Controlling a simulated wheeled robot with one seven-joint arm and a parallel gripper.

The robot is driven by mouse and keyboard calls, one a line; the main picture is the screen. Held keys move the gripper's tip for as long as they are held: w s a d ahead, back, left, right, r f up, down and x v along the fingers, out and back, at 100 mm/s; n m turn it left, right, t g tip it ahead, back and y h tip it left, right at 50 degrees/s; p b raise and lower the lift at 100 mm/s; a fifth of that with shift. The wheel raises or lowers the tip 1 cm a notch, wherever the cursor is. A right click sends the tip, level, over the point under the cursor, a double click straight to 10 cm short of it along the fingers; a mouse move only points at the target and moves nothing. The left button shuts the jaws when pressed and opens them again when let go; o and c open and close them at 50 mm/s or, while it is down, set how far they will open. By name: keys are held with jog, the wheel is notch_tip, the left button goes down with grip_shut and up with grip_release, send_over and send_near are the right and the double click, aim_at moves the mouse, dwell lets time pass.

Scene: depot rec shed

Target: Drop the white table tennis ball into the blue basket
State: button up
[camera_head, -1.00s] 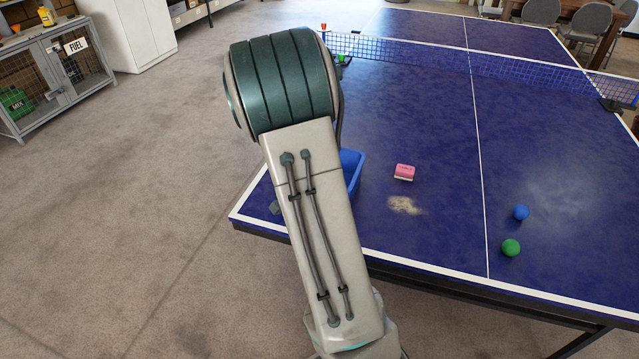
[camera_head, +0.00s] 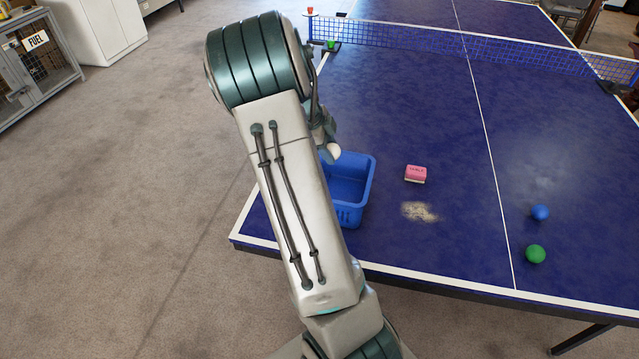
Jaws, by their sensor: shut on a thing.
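The white table tennis ball (camera_head: 333,152) shows just right of my forearm, partly hidden. My gripper (camera_head: 328,143) is shut on it, pointing down, and mostly hidden behind my arm. The blue basket (camera_head: 352,214) stands on the blue table near its left front corner. Its left part is hidden by my arm, and the part of its inside that shows looks empty. In the picture, the ball is at the basket's far left rim. I cannot tell its exact height or whether it is over the opening.
A pink and white block (camera_head: 416,173) lies right of the basket, with a sandy patch (camera_head: 419,212) in front of it. A blue ball (camera_head: 540,213) and a green ball (camera_head: 536,254) lie farther right. A net (camera_head: 480,50) crosses the table at the back.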

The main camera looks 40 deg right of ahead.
jog(key=shift+a+f, duration=0.1)
jog(key=shift+f, duration=0.1)
jog(key=shift+s+f+b, duration=0.15)
jog(key=shift+f+b, duration=0.15)
jog(key=f, duration=0.1)
jog(key=f+b, duration=0.1)
jog(key=f, duration=0.1)
jog(key=f+b, duration=0.1)
jog(key=shift+s+d+f, duration=0.1)
jog(key=shift+d+f, duration=0.15)
jog(key=shift+f, duration=0.15)
jog(key=o, duration=1)
jog(key=shift+o, duration=0.2)
jog(key=shift+r, duration=0.1)
jog(key=b+v, duration=0.1)
jog(key=v, duration=1.2)
jog(key=shift+a+r, duration=0.15)
jog(key=shift+r, duration=0.15)
